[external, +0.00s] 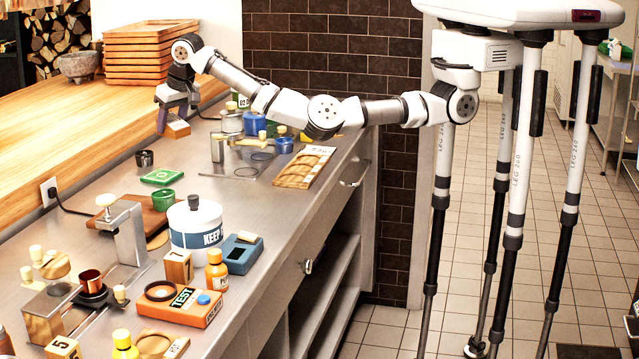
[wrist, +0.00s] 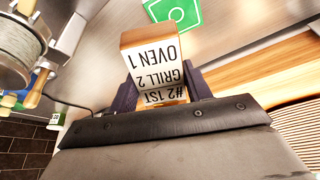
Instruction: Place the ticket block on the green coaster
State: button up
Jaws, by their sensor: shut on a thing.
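The ticket block (external: 178,129) is a small wooden block with a white printed face; its lettering shows in the wrist view (wrist: 155,68). My gripper (external: 171,116) is shut on it, with a dark finger on each side (wrist: 160,88). The block is held at the far left part of the steel counter, apparently above its surface. The green coaster (external: 161,177) lies flat on the counter, nearer the camera than the block. It also shows in the wrist view (wrist: 173,18), past the block's top end, partly cut off by the frame edge. The block is not on it.
A dark cup (external: 144,158) stands just behind the coaster, and a green cup (external: 163,199) stands in front of it. A white KEEP pot (external: 195,228) is further forward. Stacked wooden trays (external: 150,45) stand at the back. Bare steel lies right of the coaster.

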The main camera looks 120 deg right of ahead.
aim_at(181, 127)
notch_tip(181, 127, down, 10)
jog(key=shift+r+p, duration=0.2)
jog(key=shift+p, duration=0.6)
jog(key=shift+f, duration=0.1)
jog(key=shift+f, duration=0.1)
jog(key=o, duration=1)
jog(key=shift+o, duration=0.2)
jog(key=b+v, duration=0.2)
jog(key=v, duration=1)
jog(key=shift+s+a+b, duration=0.1)
jog(key=shift+b, duration=0.2)
